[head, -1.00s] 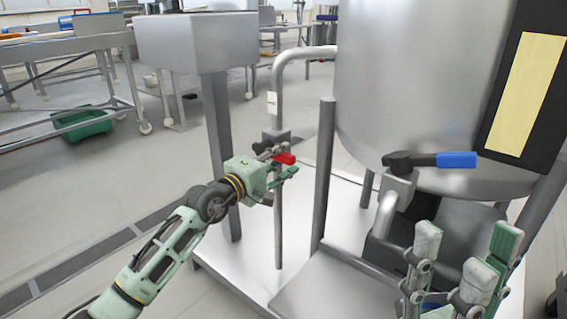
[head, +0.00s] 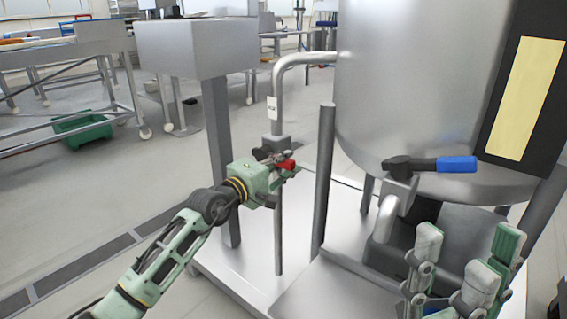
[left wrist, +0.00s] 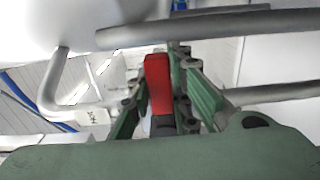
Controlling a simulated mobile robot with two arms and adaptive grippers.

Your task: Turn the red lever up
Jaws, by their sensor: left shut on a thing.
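The red lever (head: 286,165) sits on a valve on the vertical pipe left of the big tank. It points to the right in the head view. My left gripper (head: 284,172) is shut on the red lever. In the left wrist view the red lever (left wrist: 158,85) lies between the green fingers of my left gripper (left wrist: 160,95). Part of the valve is hidden behind the gripper. My right gripper (head: 466,255) is at the lower right, its fingers spread apart and empty.
A blue-handled lever (head: 455,164) sits on the tank's outlet, above my right gripper. A steel post (head: 323,180) stands right of the red lever. A steel box on a column (head: 218,150) stands to the left. The large tank (head: 420,90) fills the right side.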

